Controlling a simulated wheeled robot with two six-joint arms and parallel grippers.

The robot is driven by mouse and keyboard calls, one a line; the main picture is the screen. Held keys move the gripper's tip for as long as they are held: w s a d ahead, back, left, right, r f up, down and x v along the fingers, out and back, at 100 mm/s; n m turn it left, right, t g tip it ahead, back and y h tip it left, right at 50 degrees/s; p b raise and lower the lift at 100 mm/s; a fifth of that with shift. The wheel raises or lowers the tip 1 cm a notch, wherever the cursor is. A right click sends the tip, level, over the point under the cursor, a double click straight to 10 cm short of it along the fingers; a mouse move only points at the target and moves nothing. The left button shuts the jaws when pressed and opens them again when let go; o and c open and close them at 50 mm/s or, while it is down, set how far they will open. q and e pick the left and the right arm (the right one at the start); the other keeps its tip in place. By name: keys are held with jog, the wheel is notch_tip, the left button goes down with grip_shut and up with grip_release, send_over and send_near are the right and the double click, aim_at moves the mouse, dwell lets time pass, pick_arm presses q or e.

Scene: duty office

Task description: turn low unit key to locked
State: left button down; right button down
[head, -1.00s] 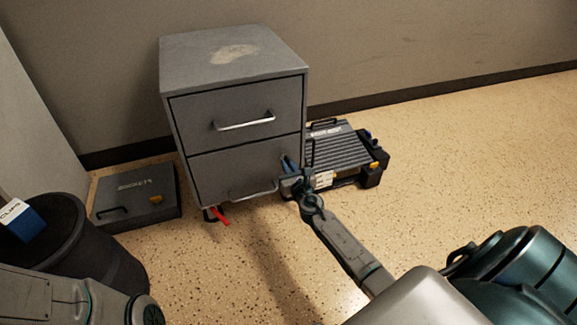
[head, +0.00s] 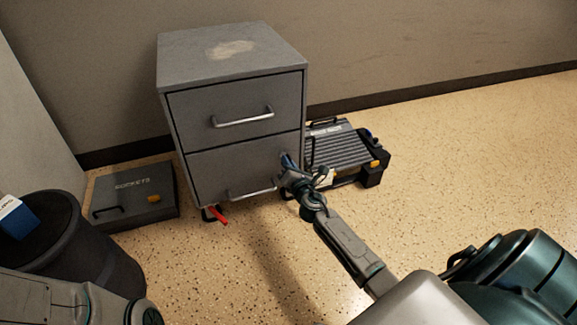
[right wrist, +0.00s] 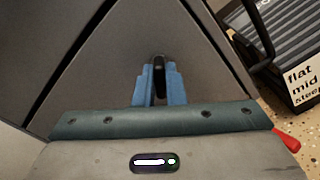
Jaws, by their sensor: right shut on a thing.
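The low unit is a grey two-drawer cabinet (head: 235,105) standing against the wall. My right gripper (head: 286,160) is at the right side of its lower drawer front (head: 215,172). In the right wrist view its blue fingers (right wrist: 159,80) are closed on a small dark key (right wrist: 159,64) at the drawer face. The wrist view is tilted against the cabinet front. The key's lower part and any lock markings are hidden by the fingers. My left arm shows at the lower left, but its gripper is out of view.
A dark case (head: 135,195) lies left of the cabinet. A ribbed case (head: 340,150) lies close behind my right gripper. A red tab (head: 218,214) sticks out below the cabinet. A black bin (head: 75,240) stands at left. The floor at right is clear.

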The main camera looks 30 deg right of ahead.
jog(key=shift+d+f+m+b, duration=0.1)
jog(key=shift+m+b, duration=0.85)
jog(key=shift+m, duration=1.6)
jog(key=shift+f+m+b, duration=0.1)
jog(key=shift+m+b, duration=0.85)
jog(key=shift+m, duration=1.9)
jog(key=c, duration=1.5)
grip_release()
jog(key=p+v, duration=0.1)
jog(key=v, duration=1)
